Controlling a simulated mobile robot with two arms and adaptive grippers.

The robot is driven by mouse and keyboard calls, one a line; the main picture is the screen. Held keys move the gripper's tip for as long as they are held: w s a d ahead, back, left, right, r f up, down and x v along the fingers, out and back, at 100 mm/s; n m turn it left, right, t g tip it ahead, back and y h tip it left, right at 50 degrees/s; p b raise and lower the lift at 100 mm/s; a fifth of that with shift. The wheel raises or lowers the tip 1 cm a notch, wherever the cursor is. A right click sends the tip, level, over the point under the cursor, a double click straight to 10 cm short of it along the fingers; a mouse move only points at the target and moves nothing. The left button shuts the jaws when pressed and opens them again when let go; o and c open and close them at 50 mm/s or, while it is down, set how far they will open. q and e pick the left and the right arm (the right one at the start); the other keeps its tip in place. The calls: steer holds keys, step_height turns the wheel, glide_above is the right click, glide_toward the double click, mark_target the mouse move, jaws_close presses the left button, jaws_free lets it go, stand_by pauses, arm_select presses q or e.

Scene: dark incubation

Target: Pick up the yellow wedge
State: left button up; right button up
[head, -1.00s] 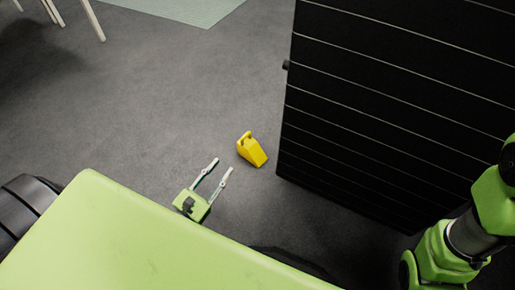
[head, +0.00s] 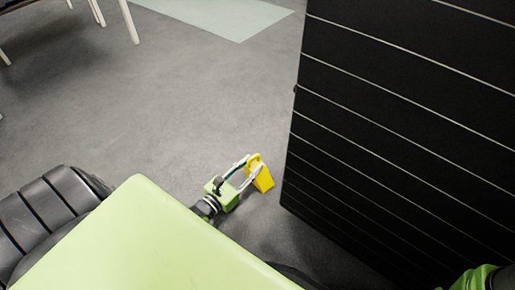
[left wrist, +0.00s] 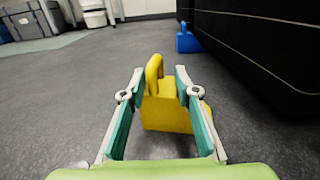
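The yellow wedge (head: 264,179) is on the grey floor near the dark cabinet. My left gripper (head: 250,166) reaches to it, with its fingertips at the wedge's handle end. In the left wrist view the wedge (left wrist: 165,113) has its upright handle between the two spread fingers of the gripper (left wrist: 157,78). The fingers stand apart with gaps beside the handle. The right finger covers part of the wedge's right side. I cannot tell whether a finger touches it. My right gripper is out of view.
A black cabinet with pale lines (head: 400,130) stands close to the right of the wedge. A blue object (left wrist: 187,40) is on the floor farther off beside a dark side. White table legs (head: 130,22) and a pale mat (head: 225,14) are far back. Floor to the left is clear.

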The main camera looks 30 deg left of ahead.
mark_target(257, 160)
arm_select(q)
steer(key=w+b, duration=0.2)
steer(key=w, duration=0.2)
steer(key=shift+w+d+f+b, duration=0.15)
steer(key=shift+w+b, duration=0.05)
steer(key=shift+b, duration=0.2)
steer(key=shift+w, duration=0.5)
steer(key=shift+r, duration=0.25)
jaws_close()
